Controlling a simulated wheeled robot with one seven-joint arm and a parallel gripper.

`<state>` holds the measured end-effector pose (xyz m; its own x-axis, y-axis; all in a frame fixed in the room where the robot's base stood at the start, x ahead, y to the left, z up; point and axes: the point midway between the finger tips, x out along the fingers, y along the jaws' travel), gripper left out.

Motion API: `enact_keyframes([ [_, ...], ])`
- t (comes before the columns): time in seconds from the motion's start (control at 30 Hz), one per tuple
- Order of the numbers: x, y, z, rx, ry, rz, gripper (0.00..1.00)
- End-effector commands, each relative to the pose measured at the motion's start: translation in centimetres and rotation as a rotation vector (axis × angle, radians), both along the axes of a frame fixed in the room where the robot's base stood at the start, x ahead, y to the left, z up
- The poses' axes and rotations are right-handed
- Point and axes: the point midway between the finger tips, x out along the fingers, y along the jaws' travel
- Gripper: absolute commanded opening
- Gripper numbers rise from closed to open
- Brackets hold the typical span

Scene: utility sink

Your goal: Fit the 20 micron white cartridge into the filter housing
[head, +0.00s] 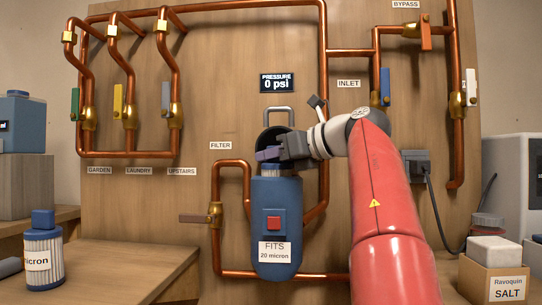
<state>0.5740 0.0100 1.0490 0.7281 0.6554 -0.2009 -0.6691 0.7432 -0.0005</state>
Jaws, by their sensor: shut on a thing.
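The blue filter housing (262,232) hangs upright in the pipework, with a red square button and a label reading "FITS 20 micron". Its dark round lid (263,137) stands up behind the opening. My gripper (270,155) is right above the opening, shut on the top of a cartridge. A small pale and blue part of this cartridge (270,171) shows at the housing mouth; its lower part is hidden inside or behind the housing wall. Its label is out of sight, and I cannot tell how deep it sits.
Another pleated cartridge (43,255) with a blue top and a partly visible "micron" label stands on the left bench. The pressure display (277,83) reads 0 psi. Copper pipes (325,70) and valves surround the housing. A salt box (492,280) stands at lower right.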

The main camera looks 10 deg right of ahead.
Motion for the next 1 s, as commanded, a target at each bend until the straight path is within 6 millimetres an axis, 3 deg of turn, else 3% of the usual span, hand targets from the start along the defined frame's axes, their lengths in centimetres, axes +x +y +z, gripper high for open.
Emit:
enact_keyframes([
  [0.67, 0.0, 0.0, -1.8, 0.000, -0.001, 0.000, 0.00],
  [0.7, 0.0, 0.0, -1.6, 0.000, -0.001, 0.000, 0.20],
  [0.8, 0.0, 0.0, -1.6, 0.000, 0.000, 0.000, 0.33],
  [0.87, 0.0, 0.0, -1.6, 0.000, 0.000, 0.000, 0.40],
  [1.0, 0.0, 0.0, -1.7, 0.000, 0.000, 0.000, 0.40],
])
